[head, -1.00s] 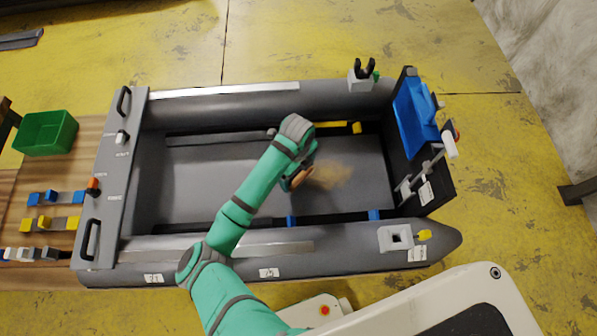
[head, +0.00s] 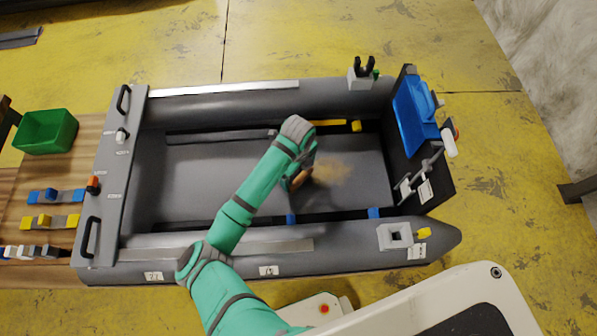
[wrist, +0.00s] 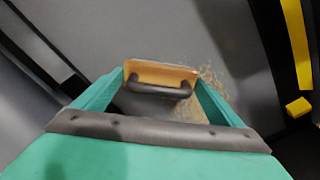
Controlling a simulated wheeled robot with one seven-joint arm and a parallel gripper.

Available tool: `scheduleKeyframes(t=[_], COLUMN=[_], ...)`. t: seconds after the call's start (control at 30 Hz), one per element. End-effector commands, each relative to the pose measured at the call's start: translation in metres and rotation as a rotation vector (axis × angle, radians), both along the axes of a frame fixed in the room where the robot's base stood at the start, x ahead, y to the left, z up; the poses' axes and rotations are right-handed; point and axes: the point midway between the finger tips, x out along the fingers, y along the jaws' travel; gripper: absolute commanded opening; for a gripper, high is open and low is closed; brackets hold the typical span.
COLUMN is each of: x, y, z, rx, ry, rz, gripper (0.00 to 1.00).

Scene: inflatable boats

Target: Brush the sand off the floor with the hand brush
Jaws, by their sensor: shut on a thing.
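The hand brush (wrist: 160,73) shows in the wrist view as a tan wooden block with a dark handle, held between the fingers of my gripper (wrist: 158,90). In the head view my gripper (head: 297,178) is low over the boat floor (head: 215,180), and the brush is mostly hidden behind my arm. The sand (head: 330,173) is a tan patch on the grey floor just right of my gripper. In the wrist view sand grains (wrist: 212,85) lie right beside the brush. I cannot tell whether the bristles touch the floor.
Grey side tubes surround the floor. A yellow bar (head: 330,123) lies along the far side. Blue blocks (head: 374,213) sit along the near side. A dark transom with a blue part (head: 415,108) stands at the right end. A green bin (head: 45,132) is at the left. The left floor area is clear.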

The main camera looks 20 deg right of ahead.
Motion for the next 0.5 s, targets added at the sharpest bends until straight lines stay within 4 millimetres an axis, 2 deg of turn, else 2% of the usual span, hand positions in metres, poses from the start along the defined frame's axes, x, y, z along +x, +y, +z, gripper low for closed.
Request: scheduleKeyframes(t=[0.5], x=[-0.0003], y=[-0.0018], z=[-0.0087], rx=[0.000], ry=[-0.001], rz=[-0.004], gripper=[0.72])
